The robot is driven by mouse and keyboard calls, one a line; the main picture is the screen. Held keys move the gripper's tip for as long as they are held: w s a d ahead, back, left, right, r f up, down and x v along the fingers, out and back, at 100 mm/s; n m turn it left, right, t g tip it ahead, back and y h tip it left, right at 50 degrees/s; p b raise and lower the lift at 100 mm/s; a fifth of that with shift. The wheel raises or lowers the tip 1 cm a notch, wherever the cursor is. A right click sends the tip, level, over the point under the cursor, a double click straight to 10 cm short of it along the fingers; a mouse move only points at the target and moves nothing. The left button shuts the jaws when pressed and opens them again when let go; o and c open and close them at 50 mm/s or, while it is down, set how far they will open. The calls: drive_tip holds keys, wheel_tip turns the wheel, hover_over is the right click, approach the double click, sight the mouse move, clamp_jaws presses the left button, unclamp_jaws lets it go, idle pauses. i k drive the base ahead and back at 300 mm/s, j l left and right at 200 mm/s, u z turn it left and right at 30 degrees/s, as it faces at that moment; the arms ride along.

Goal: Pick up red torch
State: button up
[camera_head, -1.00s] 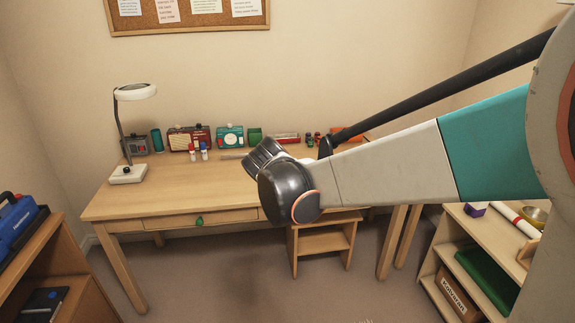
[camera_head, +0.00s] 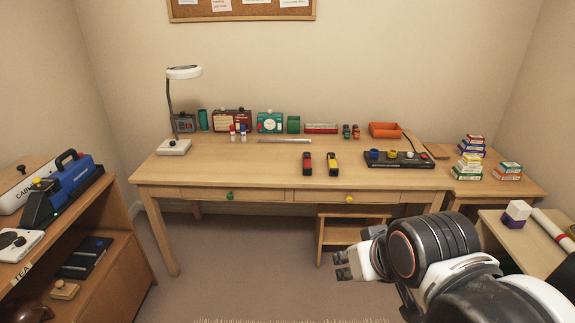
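The red torch (camera_head: 307,163) is a small red and black body on the desk top, near the front edge and around the middle. A similar yellow and black torch (camera_head: 332,164) lies just to its right, with a narrow gap between them. My gripper (camera_head: 341,266) is in front of the desk, low and right of the red torch, and well apart from it.
The desk (camera_head: 230,170) has a lamp (camera_head: 174,146) at left, boxes and small bottles along the back, and a black panel with knobs (camera_head: 398,160) right of the torches. A stool (camera_head: 340,235) stands beneath. Shelves flank both sides. The desk's front middle is mostly clear.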

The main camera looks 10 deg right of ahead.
sight(307, 170)
drive_tip(key=i+l+u, duration=0.25)
drive_tip(key=u, duration=0.25)
drive_tip(key=i+l+u, duration=0.25)
drive_tip(key=u, duration=0.25)
drive_tip(key=i+l, duration=0.15)
drive_tip(key=l, duration=0.25)
drive_tip(key=i+l+u, duration=0.1)
drive_tip(key=l, duration=0.25)
drive_tip(key=i+l, duration=0.2)
drive_tip(key=l, duration=0.2)
drive_tip(key=i+l+u, duration=0.1)
drive_tip(key=l, duration=0.3)
drive_tip(key=i+l, duration=0.2)
drive_tip(key=l, duration=0.2)
drive_tip(key=i+l+u, duration=0.1)
drive_tip(key=l, duration=0.3)
